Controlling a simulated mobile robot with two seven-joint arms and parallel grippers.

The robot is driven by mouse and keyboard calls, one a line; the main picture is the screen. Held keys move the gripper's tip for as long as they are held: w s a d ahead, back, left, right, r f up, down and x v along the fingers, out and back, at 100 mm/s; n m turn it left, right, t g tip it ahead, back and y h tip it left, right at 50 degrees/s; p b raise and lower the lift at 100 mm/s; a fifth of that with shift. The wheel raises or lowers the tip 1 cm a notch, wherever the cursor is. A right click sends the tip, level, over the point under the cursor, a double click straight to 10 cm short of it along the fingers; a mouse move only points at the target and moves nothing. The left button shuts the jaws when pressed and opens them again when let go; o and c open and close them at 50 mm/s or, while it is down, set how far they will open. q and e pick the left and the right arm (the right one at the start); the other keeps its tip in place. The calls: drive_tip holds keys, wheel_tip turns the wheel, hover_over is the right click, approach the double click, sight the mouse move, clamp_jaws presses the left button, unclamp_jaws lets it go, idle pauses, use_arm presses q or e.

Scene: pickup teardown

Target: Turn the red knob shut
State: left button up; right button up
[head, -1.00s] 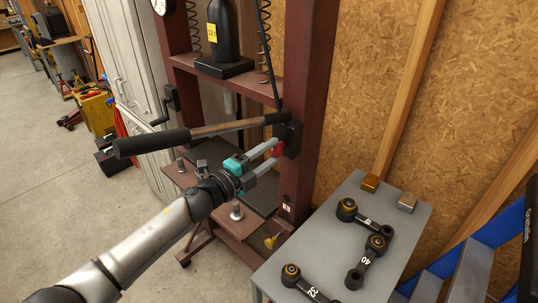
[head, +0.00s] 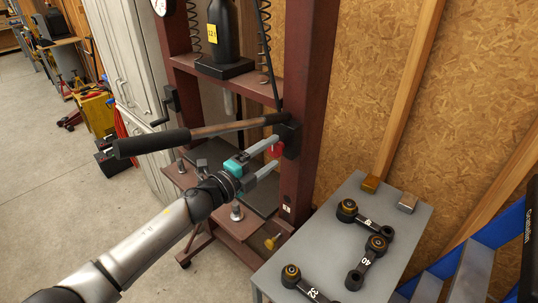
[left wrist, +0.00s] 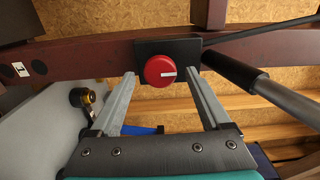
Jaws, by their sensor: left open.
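The red knob (head: 277,149) sits on a black block on the dark red press frame. In the left wrist view the round knob (left wrist: 160,71) faces me, and its white mark points to the right. My left gripper (head: 275,152) is open in front of the knob. In the left wrist view its fingertips (left wrist: 161,77) are to the left and right of the knob, with a gap on each side. I cannot tell how far the tips reach along the knob. My right gripper is not in view.
A long lever with a black grip (head: 150,143) runs from the black block, just above my left gripper. A grey table (head: 330,235) with several black rods and small blocks stands at the right. A dark bottle (head: 222,35) stands on the frame.

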use_arm(q)
drive_tip(key=b+v, duration=0.1)
drive_tip(key=v, duration=1.4)
drive_tip(key=shift+a+b, duration=0.15)
drive_tip(key=shift+b, duration=0.2)
